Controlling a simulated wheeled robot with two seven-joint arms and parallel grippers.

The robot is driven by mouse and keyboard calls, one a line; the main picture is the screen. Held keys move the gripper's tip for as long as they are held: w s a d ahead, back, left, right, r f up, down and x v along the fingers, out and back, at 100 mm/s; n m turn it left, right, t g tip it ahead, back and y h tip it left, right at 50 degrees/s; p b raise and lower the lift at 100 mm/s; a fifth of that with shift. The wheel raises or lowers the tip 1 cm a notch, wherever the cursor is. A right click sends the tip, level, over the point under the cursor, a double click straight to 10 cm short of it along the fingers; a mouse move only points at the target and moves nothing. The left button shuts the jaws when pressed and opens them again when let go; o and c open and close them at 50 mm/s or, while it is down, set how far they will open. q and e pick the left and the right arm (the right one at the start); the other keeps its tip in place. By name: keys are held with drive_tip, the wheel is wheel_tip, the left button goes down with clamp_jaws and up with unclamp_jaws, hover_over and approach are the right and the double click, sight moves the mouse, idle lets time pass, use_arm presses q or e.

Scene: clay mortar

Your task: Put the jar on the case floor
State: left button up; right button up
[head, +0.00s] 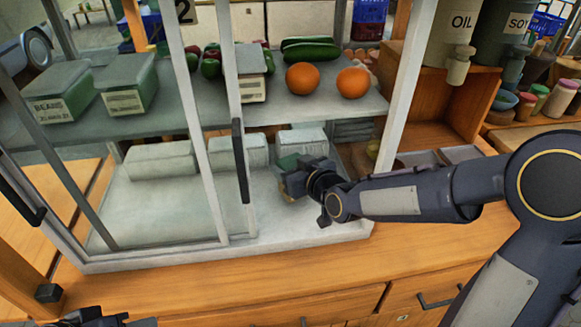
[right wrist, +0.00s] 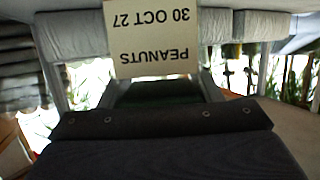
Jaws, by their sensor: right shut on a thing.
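The jar shows in the right wrist view as a cream label (right wrist: 152,40) reading PEANUTS 30 OCT 27 upside down, just beyond my gripper. My right gripper (head: 298,184) is inside the glass case, low over the pale case floor (head: 262,216), and is shut on the jar. In the head view the gripper hides most of the jar, so I cannot tell whether its base touches the floor. A dark piece at the bottom left edge of the head view may be my left gripper (head: 88,318); its jaws cannot be made out.
Pale blocks (head: 160,160) stand along the back of the case floor. The shelf above holds lidded containers (head: 128,84), oranges (head: 302,79) and cucumbers (head: 310,48). A sliding door frame with a dark handle (head: 240,160) stands left of my right gripper. The front left floor is clear.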

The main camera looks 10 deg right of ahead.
drive_tip(key=shift+w+f, duration=0.25)
drive_tip(key=shift+f, duration=0.1)
drive_tip(key=shift+f, duration=0.2)
drive_tip(key=o, duration=1.3)
drive_tip(key=shift+c, duration=0.2)
drive_tip(key=shift+r, duration=0.15)
drive_tip(key=shift+s+r+p, duration=0.1)
drive_tip(key=shift+r+p, duration=0.15)
drive_tip(key=shift+p, duration=0.05)
drive_tip(key=v, duration=1.2)
drive_tip(key=shift+f+b, duration=0.2)
drive_tip(key=shift+b, duration=0.2)
